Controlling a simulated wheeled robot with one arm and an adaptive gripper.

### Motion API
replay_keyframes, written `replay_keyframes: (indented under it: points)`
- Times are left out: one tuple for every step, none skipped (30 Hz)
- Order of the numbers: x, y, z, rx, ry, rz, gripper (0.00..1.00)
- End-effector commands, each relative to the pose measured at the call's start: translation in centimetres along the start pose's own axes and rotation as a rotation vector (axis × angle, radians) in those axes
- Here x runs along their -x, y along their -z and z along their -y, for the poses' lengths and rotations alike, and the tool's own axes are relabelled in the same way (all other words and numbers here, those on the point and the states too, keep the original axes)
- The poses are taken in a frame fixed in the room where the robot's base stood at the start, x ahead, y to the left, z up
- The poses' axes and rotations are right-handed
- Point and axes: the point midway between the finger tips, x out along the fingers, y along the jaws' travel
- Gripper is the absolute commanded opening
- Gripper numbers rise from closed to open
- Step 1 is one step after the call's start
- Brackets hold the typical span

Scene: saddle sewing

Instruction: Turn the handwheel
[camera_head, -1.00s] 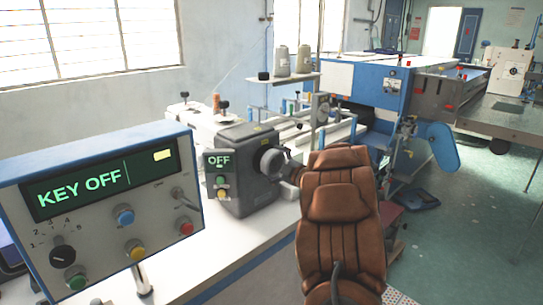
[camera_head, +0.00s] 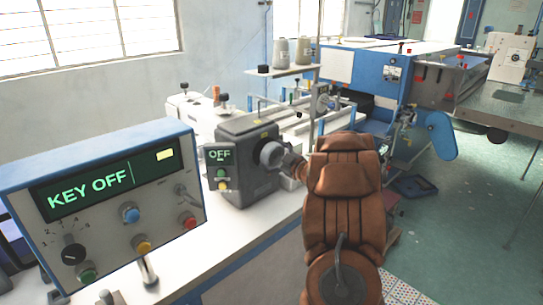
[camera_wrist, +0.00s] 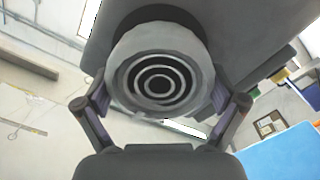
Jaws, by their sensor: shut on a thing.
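The handwheel (camera_head: 270,154) is a round grey knob on the right end of the dark grey sewing machine head (camera_head: 240,175). In the wrist view the handwheel (camera_wrist: 157,50) fills the upper middle, with concentric dark and light rings on its face. My gripper (camera_wrist: 160,97) has one finger on each side of it and is shut on its rim. In the head view my gripper (camera_head: 288,160) meets the handwheel from the right, and its fingers are small and partly hidden. The machine's small panel (camera_head: 219,156) reads OFF.
A control box (camera_head: 95,205) reading KEY OFF, with knobs and coloured buttons, stands at the front left. The white table (camera_head: 225,235) lies below the machine. Thread cones (camera_head: 281,51) stand on a shelf behind. A blue machine (camera_head: 365,75) is at the back. Green floor is open at right.

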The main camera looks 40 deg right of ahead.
Motion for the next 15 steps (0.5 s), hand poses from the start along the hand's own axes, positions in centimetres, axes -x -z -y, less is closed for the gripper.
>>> replay_keyframes:
  points:
    - [-0.01,0.08,-0.14,0.001,-0.003,-0.002,0.60]
    - [-0.01,0.08,-0.14,0.001,-0.003,-0.002,0.60]
    - [0.00,0.07,-0.14,0.001,-0.003,-0.001,0.60]
    - [0.00,0.07,-0.14,0.001,-0.003,-0.001,0.60]
    - [-0.01,0.07,-0.14,0.001,-0.003,-0.001,0.98]
    - [0.00,0.07,-0.13,0.001,-0.003,-0.001,1.00]
    - [0.00,0.06,-0.12,0.001,-0.003,-0.001,1.00]
    - [0.00,0.06,-0.11,0.001,-0.002,-0.001,1.00]
    - [0.00,0.04,-0.09,0.001,-0.002,-0.001,1.00]
    - [0.00,0.04,-0.09,0.001,-0.002,-0.001,1.00]
    - [0.01,0.03,-0.08,0.001,-0.002,-0.001,1.00]
    - [0.00,0.03,-0.07,0.001,-0.001,0.000,1.00]
    - [0.01,0.01,-0.06,0.001,-0.001,0.000,1.00]
    - [0.02,0.01,-0.06,0.001,-0.001,0.000,1.00]
    - [0.09,0.01,-0.06,0.001,-0.001,0.000,1.00]
